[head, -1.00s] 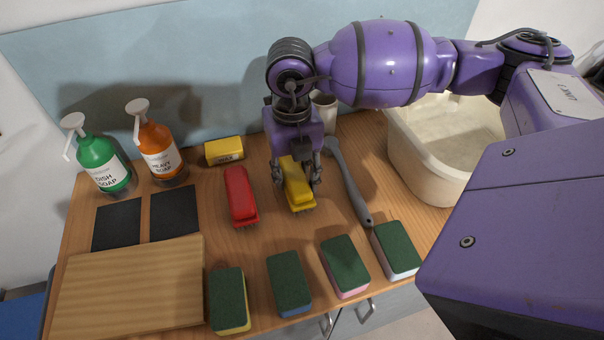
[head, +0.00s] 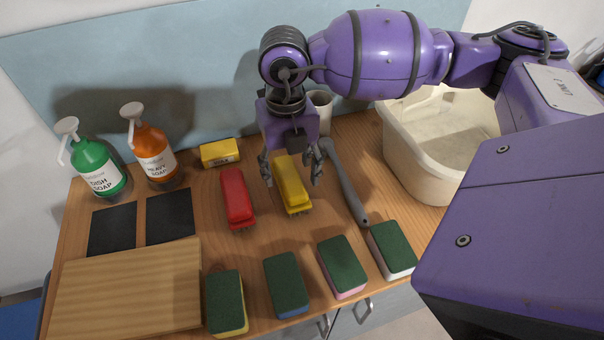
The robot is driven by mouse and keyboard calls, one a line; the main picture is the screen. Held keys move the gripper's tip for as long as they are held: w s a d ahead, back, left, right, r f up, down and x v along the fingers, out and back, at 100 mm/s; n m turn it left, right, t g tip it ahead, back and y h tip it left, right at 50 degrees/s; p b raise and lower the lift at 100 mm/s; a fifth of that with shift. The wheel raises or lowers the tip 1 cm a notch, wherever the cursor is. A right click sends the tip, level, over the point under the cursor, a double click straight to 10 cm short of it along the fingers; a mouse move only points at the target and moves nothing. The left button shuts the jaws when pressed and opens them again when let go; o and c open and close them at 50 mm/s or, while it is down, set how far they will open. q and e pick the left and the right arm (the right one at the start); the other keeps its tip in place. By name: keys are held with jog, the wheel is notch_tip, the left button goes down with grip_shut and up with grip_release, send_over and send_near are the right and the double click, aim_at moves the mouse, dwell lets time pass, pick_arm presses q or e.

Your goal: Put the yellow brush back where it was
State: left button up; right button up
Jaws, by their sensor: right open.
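The yellow brush (head: 293,188) lies on the wooden counter, between the red brush (head: 237,197) on its left and the grey long-handled brush (head: 346,182) on its right. My right gripper (head: 291,178) is open and empty, with its fingers spread above and to either side of the yellow brush's far end. It looks raised clear of the brush. My left gripper is not in view.
Several green-topped sponges (head: 288,284) line the front edge. A cutting board (head: 128,296), two black pads (head: 170,217), green (head: 98,168) and orange (head: 152,155) soap bottles stand left. A yellow box (head: 220,153) and white cup (head: 320,108) stand behind; a cream basin (head: 405,160) is right.

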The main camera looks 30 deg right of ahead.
aim_at(289, 175)
notch_tip(289, 175, up, 10)
jog(key=shift+r, duration=0.15)
dwell(0.6)
